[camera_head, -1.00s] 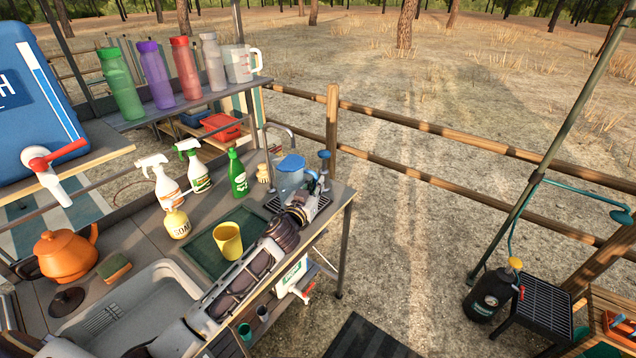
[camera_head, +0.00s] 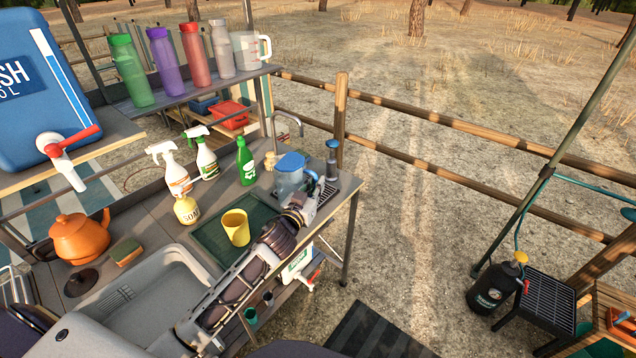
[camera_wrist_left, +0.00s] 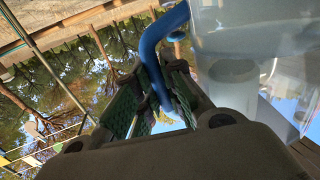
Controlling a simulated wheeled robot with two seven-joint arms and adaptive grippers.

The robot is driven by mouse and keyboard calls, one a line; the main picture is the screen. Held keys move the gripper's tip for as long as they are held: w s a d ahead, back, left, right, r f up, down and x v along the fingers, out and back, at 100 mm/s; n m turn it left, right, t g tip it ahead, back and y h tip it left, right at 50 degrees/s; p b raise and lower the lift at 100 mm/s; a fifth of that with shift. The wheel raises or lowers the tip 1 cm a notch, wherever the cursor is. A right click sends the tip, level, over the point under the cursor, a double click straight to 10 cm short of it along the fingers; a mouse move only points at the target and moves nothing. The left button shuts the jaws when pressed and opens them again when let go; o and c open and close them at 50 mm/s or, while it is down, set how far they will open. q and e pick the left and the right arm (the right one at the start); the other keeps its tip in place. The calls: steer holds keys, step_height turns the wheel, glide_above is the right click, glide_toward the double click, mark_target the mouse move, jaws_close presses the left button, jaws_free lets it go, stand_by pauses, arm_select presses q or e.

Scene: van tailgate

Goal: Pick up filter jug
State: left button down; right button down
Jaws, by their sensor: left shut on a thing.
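The filter jug (camera_head: 288,180) is translucent with a blue lid and stands upright at the far end of the counter, near the tap. My left gripper (camera_head: 311,186) is at its right side. In the left wrist view the jug (camera_wrist_left: 245,75) fills the right part, and the green-padded fingers of my left gripper (camera_wrist_left: 160,95) are closed around its blue handle (camera_wrist_left: 152,45). Whether the jug's base touches the counter cannot be told. My right gripper is not in view.
A green bottle (camera_head: 245,160) and a yellow cup (camera_head: 236,228) stand left of the jug. A blue-topped bottle (camera_head: 332,160) stands close on the right by a dark rack (camera_head: 350,187). The tap (camera_head: 288,117) rises behind. My left arm lies along the counter's front edge.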

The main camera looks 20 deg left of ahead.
arm_select(q)
steer(key=s, duration=0.7)
steer(key=shift+a+r, duration=0.15)
steer(key=shift+a, duration=0.2)
stand_by(0.4)
steer(key=shift+s, duration=0.15)
stand_by(0.6)
